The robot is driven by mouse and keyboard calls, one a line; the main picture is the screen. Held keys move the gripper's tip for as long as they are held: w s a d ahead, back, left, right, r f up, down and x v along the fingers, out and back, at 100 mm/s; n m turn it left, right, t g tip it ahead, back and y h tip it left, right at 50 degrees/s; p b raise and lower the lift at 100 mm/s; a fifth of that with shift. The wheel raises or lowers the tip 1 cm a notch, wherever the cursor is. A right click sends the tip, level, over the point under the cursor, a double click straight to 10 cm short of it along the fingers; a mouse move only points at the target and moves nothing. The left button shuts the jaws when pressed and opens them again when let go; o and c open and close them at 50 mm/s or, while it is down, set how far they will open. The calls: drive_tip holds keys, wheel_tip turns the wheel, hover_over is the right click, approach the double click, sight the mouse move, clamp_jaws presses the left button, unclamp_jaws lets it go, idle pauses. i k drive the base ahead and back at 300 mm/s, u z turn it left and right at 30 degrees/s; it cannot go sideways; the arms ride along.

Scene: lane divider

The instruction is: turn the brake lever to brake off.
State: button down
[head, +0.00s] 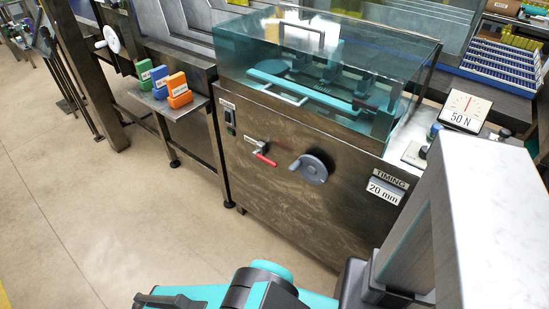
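A small lever with a red grip (265,159) is on the front of the dark metal machine cabinet (290,215). Its metal arm runs from a pivot at the upper left, and the red end points down to the right. A small pale label sits by the pivot, too small to read. I cannot tell from this view whether the lever stands at brake on or off. Parts of my teal and black arm show at the bottom edge, well apart from the lever. No gripper fingertips are visible.
A switch (230,120) is at the upper left. A clear teal guard (325,65) covers the top. Coloured blocks (163,83) stand on a side shelf (150,102). The floor (120,200) before the cabinet is clear.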

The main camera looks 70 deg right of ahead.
sight(255, 153)
drive_tip(key=u, duration=0.5)
drive_tip(key=k, duration=0.15)
drive_tip(key=z, duration=2.7)
drive_tip(key=k, duration=0.95)
drive_tip(key=u, duration=0.1)
drive_tip(key=i, duration=0.7)
